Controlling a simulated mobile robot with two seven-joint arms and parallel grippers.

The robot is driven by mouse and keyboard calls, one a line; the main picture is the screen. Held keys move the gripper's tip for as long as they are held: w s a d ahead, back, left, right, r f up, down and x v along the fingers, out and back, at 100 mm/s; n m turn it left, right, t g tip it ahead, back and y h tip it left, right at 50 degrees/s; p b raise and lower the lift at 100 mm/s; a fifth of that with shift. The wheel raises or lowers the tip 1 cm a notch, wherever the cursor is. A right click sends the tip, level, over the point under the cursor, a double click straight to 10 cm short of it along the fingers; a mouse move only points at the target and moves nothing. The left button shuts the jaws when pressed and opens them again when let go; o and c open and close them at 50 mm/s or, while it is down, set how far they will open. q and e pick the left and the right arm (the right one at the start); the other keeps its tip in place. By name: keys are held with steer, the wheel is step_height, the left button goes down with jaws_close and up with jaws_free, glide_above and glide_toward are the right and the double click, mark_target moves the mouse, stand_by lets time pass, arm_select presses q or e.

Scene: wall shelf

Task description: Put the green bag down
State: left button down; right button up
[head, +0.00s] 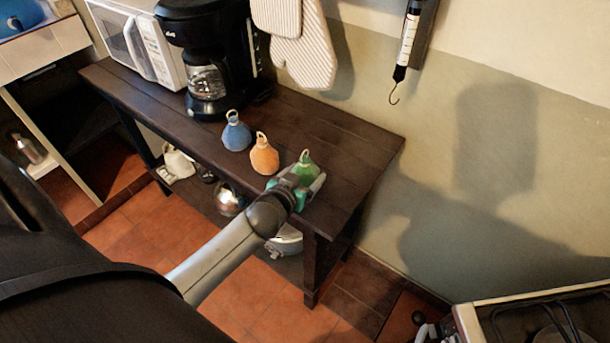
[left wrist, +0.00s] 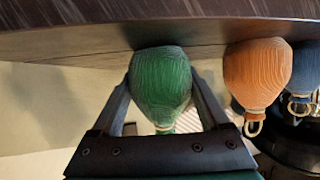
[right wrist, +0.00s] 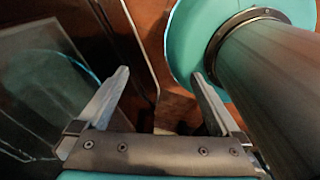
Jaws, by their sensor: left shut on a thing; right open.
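The green bag (head: 306,167) is at the right end of the dark wooden table (head: 345,135), with a ring on top. My left gripper (head: 300,186) is shut on it, one finger on each side. In the left wrist view the green bag (left wrist: 160,85) sits between the fingers, its base at the table surface; I cannot tell whether it bears on the wood. The orange bag (head: 264,157) and the blue bag (head: 236,134) stand to its left on the table. My right gripper (right wrist: 160,85) is open and empty, away from the bags.
A black coffee maker (head: 207,60) and a white microwave (head: 137,42) stand at the table's left. Oven mitts (head: 303,55) and a hanging scale (head: 407,45) hang on the wall. A stove (head: 545,315) is at the lower right.

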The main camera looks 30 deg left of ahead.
arm_select(q)
steer(key=shift+f, duration=0.1)
jaws_free()
steer(key=shift+s+r, duration=0.2)
steer(key=p+v, duration=0.2)
steer(key=v, duration=0.9)
steer(key=shift+s, duration=0.3)
steer(key=shift+d+r, duration=0.1)
